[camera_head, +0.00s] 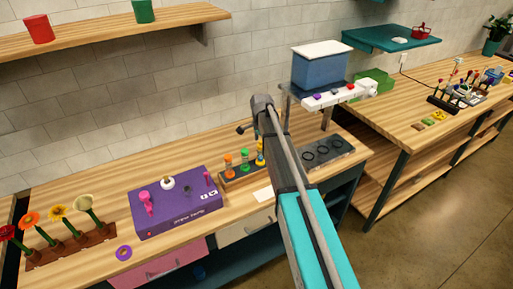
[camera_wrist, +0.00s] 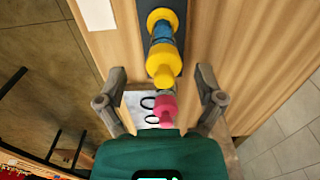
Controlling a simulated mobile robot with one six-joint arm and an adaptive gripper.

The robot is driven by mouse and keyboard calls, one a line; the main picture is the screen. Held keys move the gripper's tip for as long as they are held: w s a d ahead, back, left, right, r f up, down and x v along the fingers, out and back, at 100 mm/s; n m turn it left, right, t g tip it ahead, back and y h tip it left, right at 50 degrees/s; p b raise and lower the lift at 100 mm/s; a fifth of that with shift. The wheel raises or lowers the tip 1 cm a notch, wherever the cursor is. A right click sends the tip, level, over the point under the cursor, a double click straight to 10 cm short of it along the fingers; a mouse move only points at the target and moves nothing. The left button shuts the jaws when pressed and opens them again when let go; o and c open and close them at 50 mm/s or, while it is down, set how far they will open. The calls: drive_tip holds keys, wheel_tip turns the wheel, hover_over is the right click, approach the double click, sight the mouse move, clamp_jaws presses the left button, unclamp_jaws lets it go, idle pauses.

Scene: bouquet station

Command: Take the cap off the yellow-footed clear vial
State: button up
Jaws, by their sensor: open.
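The vial with yellow ends (camera_wrist: 163,62) is in the upper middle of the wrist view, with a bluish clear section (camera_wrist: 162,32) between its yellow parts. It stands in a dark rack (camera_wrist: 178,6). In the head view the vial (camera_head: 260,158) is at the right of a row, partly hidden by my arm. My gripper (camera_wrist: 160,74) is open, one finger on each side of the vial's near end, with visible gaps on both sides. Nothing is held. The fingers cannot be made out in the head view.
Vials with orange (camera_head: 228,161) and green (camera_head: 244,157) parts stand left of it. A purple box (camera_head: 178,215) is further left and a dark tray with rings (camera_head: 328,151) is to the right. In the wrist view a pink piece (camera_wrist: 165,108) shows between the fingers.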

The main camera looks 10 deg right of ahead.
idle(0.3)
drive_tip(key=shift+s, duration=0.1)
drive_tip(key=c, duration=0.9)
